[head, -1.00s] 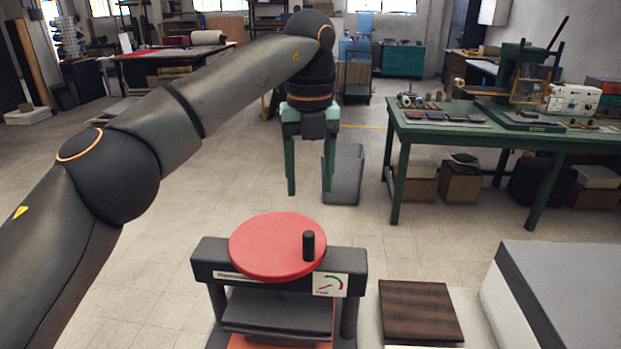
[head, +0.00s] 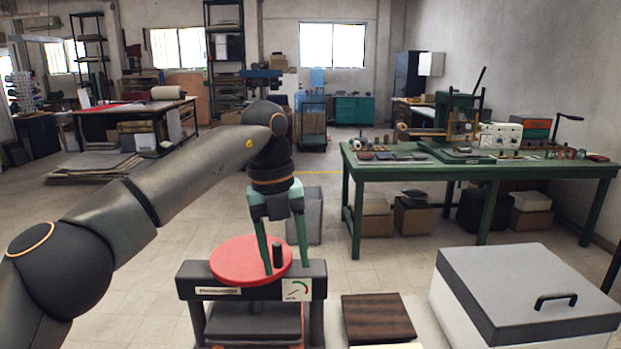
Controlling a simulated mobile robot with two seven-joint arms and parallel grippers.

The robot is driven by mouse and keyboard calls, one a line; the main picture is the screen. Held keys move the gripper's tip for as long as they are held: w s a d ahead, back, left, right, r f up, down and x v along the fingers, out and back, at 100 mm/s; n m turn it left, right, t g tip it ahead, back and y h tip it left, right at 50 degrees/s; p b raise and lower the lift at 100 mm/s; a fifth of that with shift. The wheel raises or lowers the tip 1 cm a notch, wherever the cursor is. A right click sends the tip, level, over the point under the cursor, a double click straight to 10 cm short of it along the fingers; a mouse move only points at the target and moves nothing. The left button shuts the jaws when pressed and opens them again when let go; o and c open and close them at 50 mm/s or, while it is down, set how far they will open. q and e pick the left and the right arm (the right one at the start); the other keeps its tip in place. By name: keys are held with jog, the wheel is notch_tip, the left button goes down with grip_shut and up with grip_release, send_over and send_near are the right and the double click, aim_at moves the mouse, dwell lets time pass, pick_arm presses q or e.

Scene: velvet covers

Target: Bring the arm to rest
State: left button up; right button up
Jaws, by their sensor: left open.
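My left arm reaches in from the left. Its gripper (head: 286,269) hangs pointing down, with two green fingers spread apart and nothing between them that I can see it holding. In the head view the fingers overlap the red round wheel (head: 236,262) of a dark press (head: 195,274). The wheel's black knob (head: 277,256) shows between the fingers. I cannot tell whether the fingers touch the wheel or hang behind or above it. My right gripper is not in view.
A dark wooden board (head: 378,320) lies right of the press. A white box with a grey lid (head: 525,290) and black handle stands at the lower right. A green workbench (head: 480,174) with tools is behind it. A grey bin (head: 311,215) stands behind the gripper.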

pick_arm(q)
jog(key=d+f+m+g+h, duration=0.2)
jog(key=d+f+h, duration=0.1)
jog(key=d+f, duration=0.35)
jog(key=s+d+f+n+h, duration=0.4)
jog(key=s+d+h, duration=0.5)
jog(key=d+h, duration=0.5)
jog(key=w+a+f+n+t+y, duration=0.3)
jog(key=a+f+n+t+y, duration=0.5)
jog(key=a+f+n+t, duration=1.25)
jog(key=s+a+f+n+g+y, duration=0.4)
jog(key=s+a+f, duration=0.2)
jog(key=s, duration=0.3)
jog(key=s+a+f+n+g+y, duration=0.4)
jog(key=s+a+f+n, duration=0.1)
jog(key=s, duration=0.5)
notch_tip(320, 180, down, 3)
jog(key=shift+a+r+g, duration=0.1)
jog(key=shift+a+g, duration=0.25)
jog(key=shift+a, duration=0.55)
